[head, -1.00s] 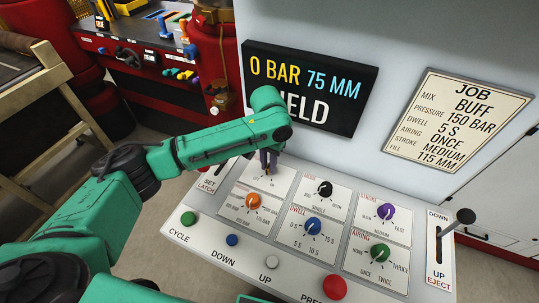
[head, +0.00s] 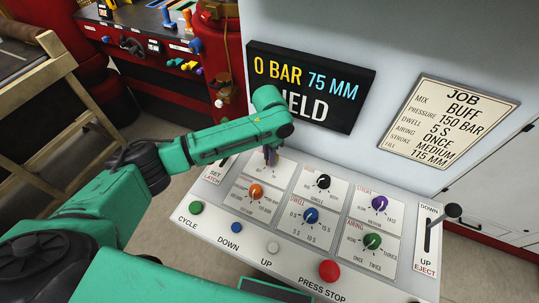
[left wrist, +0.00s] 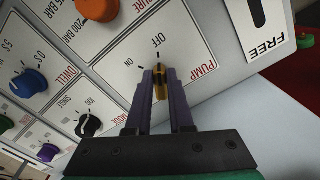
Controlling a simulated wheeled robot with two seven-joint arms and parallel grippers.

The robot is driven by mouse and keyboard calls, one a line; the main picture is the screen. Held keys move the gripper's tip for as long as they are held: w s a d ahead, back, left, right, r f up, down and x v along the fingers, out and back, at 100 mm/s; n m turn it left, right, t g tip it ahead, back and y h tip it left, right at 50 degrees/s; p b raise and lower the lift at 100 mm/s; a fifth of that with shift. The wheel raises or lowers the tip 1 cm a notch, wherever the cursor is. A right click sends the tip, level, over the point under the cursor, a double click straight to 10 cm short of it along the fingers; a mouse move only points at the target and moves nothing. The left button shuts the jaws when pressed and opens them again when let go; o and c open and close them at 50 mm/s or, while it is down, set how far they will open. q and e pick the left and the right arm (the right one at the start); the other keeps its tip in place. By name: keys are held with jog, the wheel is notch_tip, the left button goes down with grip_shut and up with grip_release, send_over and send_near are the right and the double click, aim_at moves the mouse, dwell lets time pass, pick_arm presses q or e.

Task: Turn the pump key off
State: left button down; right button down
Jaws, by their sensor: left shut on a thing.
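The pump key is a small yellow key (left wrist: 159,72) on the white PUMP plate (left wrist: 188,47), seen in the left wrist view. Its visible end points toward the OFF mark, with the ON mark off to its left. My left gripper (left wrist: 160,78) has its two purple fingers on either side of the key and is shut on it. In the head view my left gripper (head: 271,155) reaches down to the plate at the panel's upper left, and the arm and fingers largely hide the key. My right gripper is not in view.
Close by are an orange pressure knob (head: 255,191), a black knob (head: 323,181) and a blue dwell knob (head: 311,215). Push buttons line the front edge, including the red PRESS STOP (head: 330,271). A display (head: 307,87) stands behind, reading 0 BAR 75 MM.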

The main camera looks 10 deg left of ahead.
pick_arm(q)
jog(key=shift+w+r, duration=0.1)
jog(key=c, duration=0.8)
grip_release()
notch_tip(320, 180, up, 14)
jog(key=b, duration=0.2)
jog(key=shift+r+b, duration=0.25)
jog(key=shift+b, duration=0.1)
